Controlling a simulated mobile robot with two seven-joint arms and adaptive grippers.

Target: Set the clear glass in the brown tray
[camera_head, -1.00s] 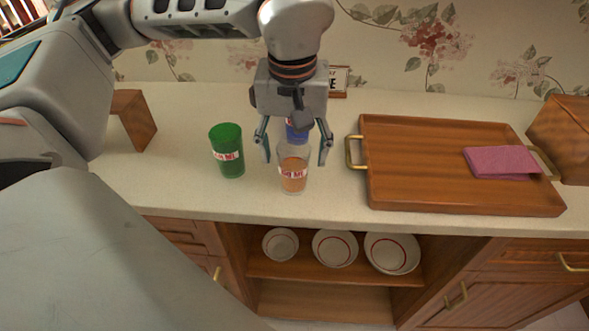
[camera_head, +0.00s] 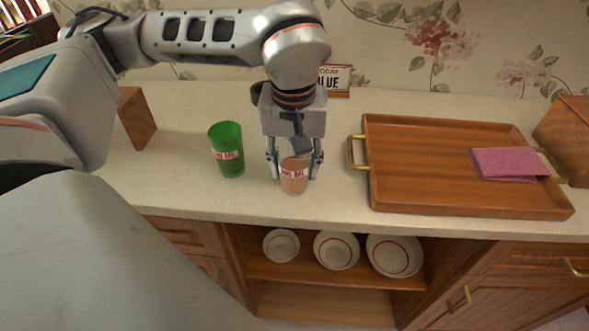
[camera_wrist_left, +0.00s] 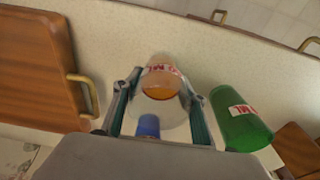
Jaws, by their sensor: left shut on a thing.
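The clear glass (camera_head: 293,178) stands upright on the counter, with a red-and-white label and an orange-brown tint showing through it. My left gripper (camera_head: 294,172) comes down from above and is shut on the glass, one finger on each side. In the left wrist view the glass (camera_wrist_left: 160,82) sits between the fingers. The brown tray (camera_head: 400,202) is wooden with brass handles and lies on the counter to the right of the glass. My right gripper is not in view.
A green cup (camera_head: 227,150) stands close left of the glass. A blue cup (camera_wrist_left: 148,126) shows in the wrist view. A folded pink cloth (camera_head: 508,163) lies in the tray's right part; its left part is bare. A wooden block (camera_head: 137,118) stands at left.

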